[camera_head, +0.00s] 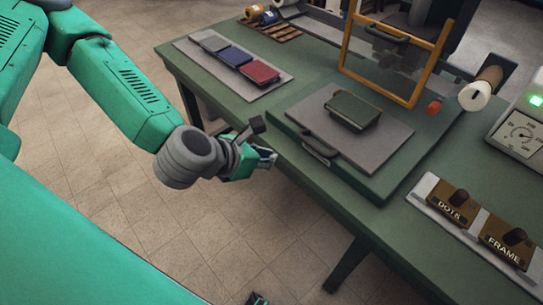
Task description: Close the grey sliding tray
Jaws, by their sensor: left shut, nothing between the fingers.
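The grey sliding tray (372,152) lies on a raised green base on the table, pulled out toward the front edge. A dark handle (320,150) is on its front side. A dark green book-like block (351,111) rests on the tray. My left gripper (270,157) is shut and empty, to the left of the handle and apart from it, in front of the table edge. At the bottom edge a small dark tip shows, too little to tell what it is.
An orange-framed clear guard (414,88) stands behind the tray. A grey board (273,92) with grey, blue and red blocks lies at the left. Blocks marked DOTS (449,203) and FRAME (507,242) sit at the front right, near a gauge box (522,128). Floor is clear in front.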

